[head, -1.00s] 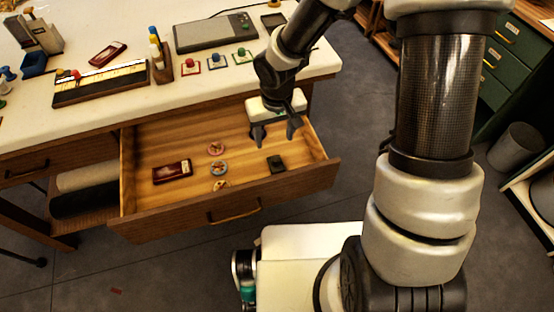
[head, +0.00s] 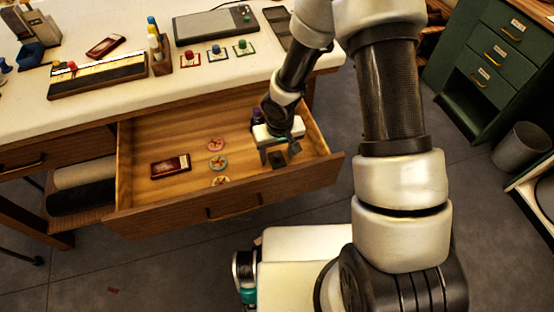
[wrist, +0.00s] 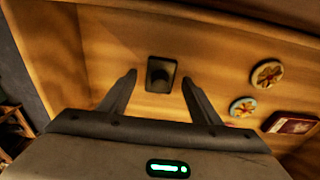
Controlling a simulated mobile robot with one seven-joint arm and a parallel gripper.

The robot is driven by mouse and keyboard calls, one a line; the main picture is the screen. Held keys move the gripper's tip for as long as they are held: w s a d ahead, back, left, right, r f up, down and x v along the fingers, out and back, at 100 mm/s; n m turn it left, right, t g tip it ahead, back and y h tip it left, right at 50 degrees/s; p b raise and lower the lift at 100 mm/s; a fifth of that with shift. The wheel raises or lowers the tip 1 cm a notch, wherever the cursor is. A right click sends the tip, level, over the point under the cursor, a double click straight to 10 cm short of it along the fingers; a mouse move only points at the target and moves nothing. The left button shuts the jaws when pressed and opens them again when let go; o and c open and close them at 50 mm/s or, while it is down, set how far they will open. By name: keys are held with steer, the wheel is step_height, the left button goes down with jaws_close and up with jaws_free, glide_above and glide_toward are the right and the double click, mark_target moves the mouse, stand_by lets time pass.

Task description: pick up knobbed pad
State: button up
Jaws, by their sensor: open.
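The knobbed pad is a small dark rectangular pad (wrist: 161,75) with a round knob on top. It lies on the wooden floor of the open drawer. In the head view the pad (head: 278,159) is partly hidden by my gripper. My gripper (head: 278,158) is inside the drawer, pointing down over the pad. In the wrist view my gripper (wrist: 159,78) is open, with the pad showing between and slightly beyond its fingertips. The fingers look apart from it; the exact height gap is hard to tell.
In the open drawer (head: 185,211) lie several round badges, including a red one (head: 216,144) and a blue one (head: 217,163), and a dark red box (head: 170,167). The drawer's walls surround my gripper. The white tabletop (head: 120,110) above holds other items.

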mark_target(277, 154)
steer(key=c, duration=1.2)
step_height(277, 154, up, 18)
steer(key=p, duration=0.8)
steer(key=shift+c, duration=0.2)
steer(key=d+r+m+p, duration=0.3)
steer(key=d+r+p, duration=0.1)
steer(key=d+r, duration=0.6)
steer(key=d, duration=0.2)
steer(key=shift+w+d+p, duration=0.2)
steer(key=shift+d+p, duration=0.1)
steer(key=shift+d, duration=0.05)
